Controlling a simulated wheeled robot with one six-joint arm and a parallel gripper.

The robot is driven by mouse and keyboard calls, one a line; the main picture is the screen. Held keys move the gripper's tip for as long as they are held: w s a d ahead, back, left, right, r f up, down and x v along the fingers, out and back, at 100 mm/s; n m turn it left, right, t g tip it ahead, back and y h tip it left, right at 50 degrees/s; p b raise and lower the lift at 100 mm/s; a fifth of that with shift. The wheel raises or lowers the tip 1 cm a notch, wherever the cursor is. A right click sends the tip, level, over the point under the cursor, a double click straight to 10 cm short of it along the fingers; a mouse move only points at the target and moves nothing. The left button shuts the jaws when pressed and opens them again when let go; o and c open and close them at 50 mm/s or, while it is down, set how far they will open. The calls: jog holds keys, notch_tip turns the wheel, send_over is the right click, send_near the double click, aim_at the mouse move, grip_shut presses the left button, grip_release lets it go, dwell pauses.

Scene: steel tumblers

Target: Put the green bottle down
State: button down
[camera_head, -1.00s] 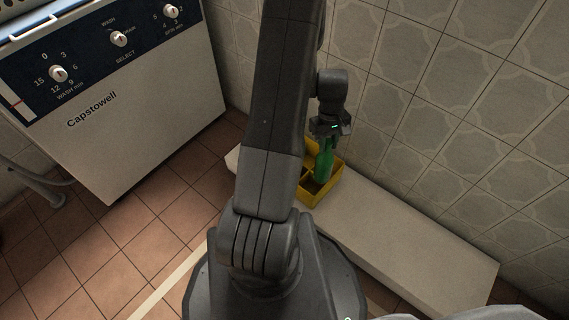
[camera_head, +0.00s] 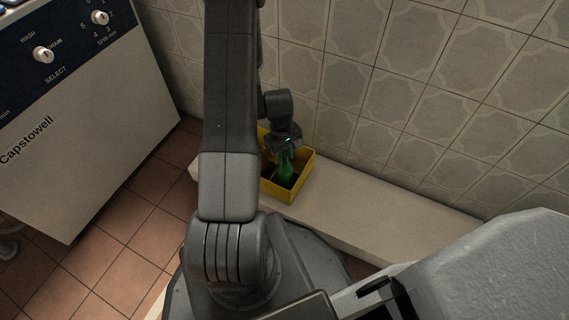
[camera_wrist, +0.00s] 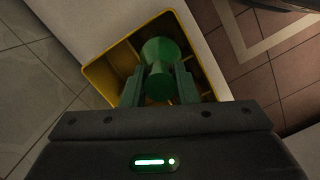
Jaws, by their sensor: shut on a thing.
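The green bottle (camera_head: 286,167) is inside the yellow crate (camera_head: 293,194), in one of its compartments, and looks roughly upright. My gripper (camera_head: 285,147) is shut on the bottle's upper part from above. In the wrist view the bottle (camera_wrist: 160,53) stands between the two fingers of my gripper (camera_wrist: 160,85), with the divided yellow crate (camera_wrist: 97,72) around it. The bottle's base is hidden, so I cannot tell whether it touches the crate floor.
The crate sits on a low pale ledge (camera_head: 385,215) along the tiled wall (camera_head: 400,110). A white washing machine (camera_head: 90,130) stands at the left on the brown tiled floor (camera_head: 130,235). The ledge right of the crate is clear.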

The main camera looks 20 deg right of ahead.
aim_at(285, 162)
jog(key=shift+f+b, duration=0.75)
jog(key=shift+f, duration=1.15)
jog(key=shift+f, duration=0.2)
jog(key=c, duration=1.1)
grip_release()
jog(key=shift+c, duration=0.2)
jog(key=shift+r, duration=0.1)
jog(key=r+p, duration=0.1)
jog(key=r, duration=0.3)
jog(key=w+r+p, duration=0.1)
jog(key=r+p, duration=0.1)
jog(key=r, duration=0.2)
jog(key=r+p, duration=0.2)
jog(key=r, duration=0.2)
jog(key=shift+w+a+r, duration=0.1)
jog(key=shift+w+a, duration=0.05)
jog(key=shift+w, duration=0.05)
